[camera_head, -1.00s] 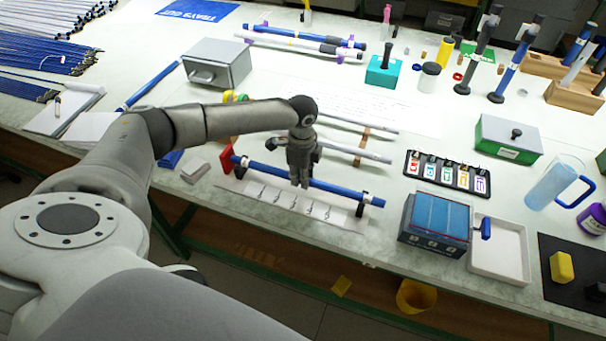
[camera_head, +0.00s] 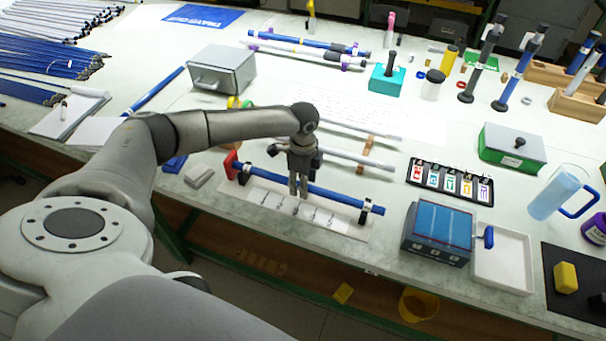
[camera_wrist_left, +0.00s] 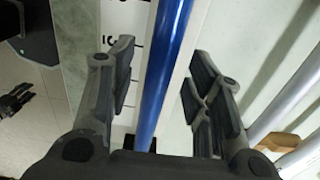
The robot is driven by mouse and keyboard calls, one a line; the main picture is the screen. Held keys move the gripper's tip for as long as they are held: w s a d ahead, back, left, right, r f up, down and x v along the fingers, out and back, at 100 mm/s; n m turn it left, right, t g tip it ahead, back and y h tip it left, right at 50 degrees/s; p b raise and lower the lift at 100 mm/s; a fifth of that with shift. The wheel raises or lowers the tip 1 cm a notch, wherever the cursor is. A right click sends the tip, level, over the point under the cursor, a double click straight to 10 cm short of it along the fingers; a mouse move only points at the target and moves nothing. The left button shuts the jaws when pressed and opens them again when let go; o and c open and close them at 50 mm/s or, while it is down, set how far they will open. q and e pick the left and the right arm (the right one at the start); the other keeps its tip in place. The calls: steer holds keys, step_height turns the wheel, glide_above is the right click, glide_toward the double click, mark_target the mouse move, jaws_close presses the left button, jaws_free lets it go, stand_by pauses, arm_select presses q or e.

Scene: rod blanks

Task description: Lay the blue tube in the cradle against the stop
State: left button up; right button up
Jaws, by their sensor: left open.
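The blue tube (camera_head: 337,197) lies lengthwise in the cradle, whose right black support (camera_head: 366,210) and pale marked strip (camera_head: 262,196) show in the head view. The red stop (camera_head: 231,165) stands at the tube's left end; I cannot tell whether they touch. My left gripper (camera_head: 298,192) is open over the middle of the tube. In the left wrist view the tube (camera_wrist_left: 166,60) runs between the spread fingers (camera_wrist_left: 158,85), with a gap on each side. My right gripper is out of view.
A blue-topped grey box (camera_head: 437,233) and a white tray (camera_head: 503,262) stand to the right of the cradle. Light grey rods (camera_head: 345,157) lie behind it. A grey block (camera_head: 199,174) sits left of the stop. The bench's front edge is close to the cradle.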

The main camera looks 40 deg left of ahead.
arm_select(q)
steer(key=shift+r, duration=0.15)
step_height(320, 180, up, 12)
stand_by(0.3)
